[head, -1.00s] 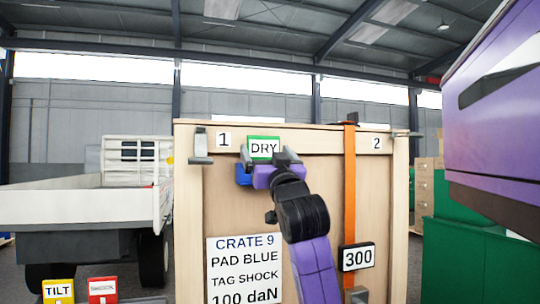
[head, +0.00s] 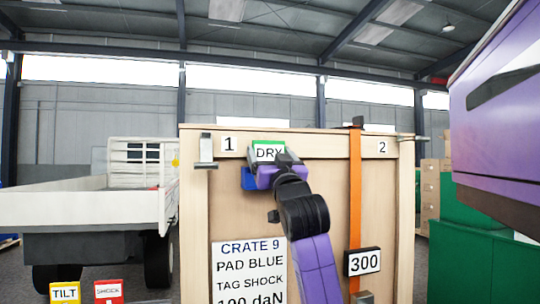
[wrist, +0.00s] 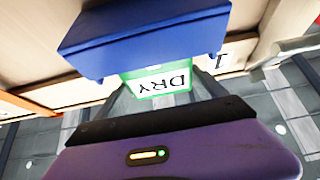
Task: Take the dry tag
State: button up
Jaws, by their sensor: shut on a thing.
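The dry tag (head: 267,152) is a white plate with a green border and the word DRY. It is at the upper front of the wooden crate (head: 325,215), between marks 1 and 2. My gripper (head: 269,160) is shut on it, and its purple body hides the tag's lower part. In the wrist view the tag (wrist: 160,82) shows upside down between the fingers. A blue block (wrist: 150,38) partly covers it there. In the head view the blue block (head: 248,179) shows just left of and below my gripper. Whether tag and crate touch cannot be told.
An orange strap (head: 355,200) runs down the crate's right side, with a 300 plate (head: 362,262). A grey clamp (head: 206,150) hangs at the crate's top left. Yellow TILT (head: 65,293) and red SHOCK (head: 108,292) tags stand lower left. A white truck (head: 90,210) stands behind them.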

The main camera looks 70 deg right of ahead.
jog(key=shift+r+p, duration=2.5)
jog(key=shift+r, duration=0.55)
